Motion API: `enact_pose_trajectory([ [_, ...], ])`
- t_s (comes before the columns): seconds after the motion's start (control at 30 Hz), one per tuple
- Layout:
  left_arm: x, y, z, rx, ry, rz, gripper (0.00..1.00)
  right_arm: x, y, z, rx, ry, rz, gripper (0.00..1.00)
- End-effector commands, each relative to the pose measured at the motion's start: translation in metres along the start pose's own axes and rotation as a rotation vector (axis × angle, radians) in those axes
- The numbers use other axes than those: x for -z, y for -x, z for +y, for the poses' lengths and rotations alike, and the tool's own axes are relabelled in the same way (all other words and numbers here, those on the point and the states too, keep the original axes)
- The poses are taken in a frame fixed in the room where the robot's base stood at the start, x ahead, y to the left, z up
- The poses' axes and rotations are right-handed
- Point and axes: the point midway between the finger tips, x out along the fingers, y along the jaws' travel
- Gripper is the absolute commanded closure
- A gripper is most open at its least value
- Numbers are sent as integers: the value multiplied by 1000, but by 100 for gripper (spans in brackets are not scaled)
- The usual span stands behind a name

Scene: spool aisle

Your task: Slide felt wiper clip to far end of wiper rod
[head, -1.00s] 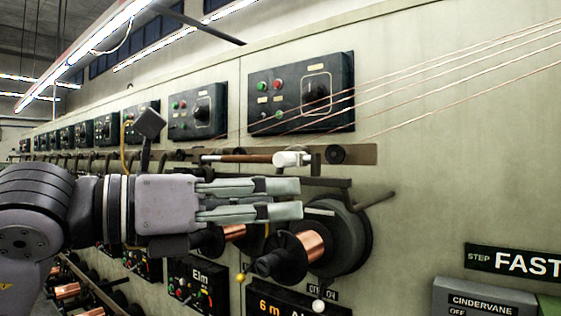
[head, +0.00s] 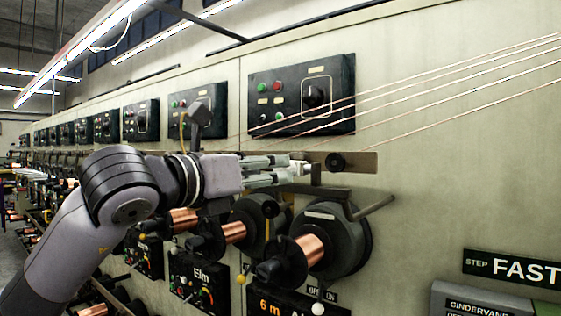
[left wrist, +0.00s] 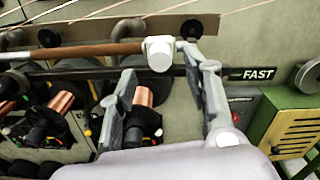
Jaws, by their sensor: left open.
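The white felt wiper clip (left wrist: 159,53) sits at the right end of the brown part of the wiper rod (left wrist: 95,50) in the left wrist view. In the head view the clip (head: 298,163) shows only partly at my left fingertips, and my gripper hides most of the rod. My left gripper (head: 291,170) is open, reaching in from the left at clip height. In the left wrist view its fingers (left wrist: 158,62) stand apart on either side of the clip. I cannot tell whether either finger touches it. My right gripper is in neither view.
Copper spools (head: 310,248) on dark hubs stick out below the rod. A black bent arm (head: 375,206) juts out to the right. Thin wires (head: 450,80) slant up to the right, and a control box (head: 301,94) is above.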

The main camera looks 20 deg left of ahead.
Motion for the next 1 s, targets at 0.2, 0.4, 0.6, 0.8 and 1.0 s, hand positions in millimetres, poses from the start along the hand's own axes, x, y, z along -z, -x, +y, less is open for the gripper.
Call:
enact_pose_trajectory([
  [0.2, -2, -35, 0, 0, 1, 1, 55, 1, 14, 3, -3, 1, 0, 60],
  [0.4, 0, -47, 0, 0, 0, 0, 55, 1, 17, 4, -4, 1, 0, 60],
  [0.6, 0, -48, 0, 0, -1, -1, 55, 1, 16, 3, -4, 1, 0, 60],
  [0.8, 0, -47, 0, 1, 0, -1, 65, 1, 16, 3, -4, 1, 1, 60],
  [1.0, 0, -47, 0, 1, 0, -1, 78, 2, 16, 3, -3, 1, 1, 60],
])
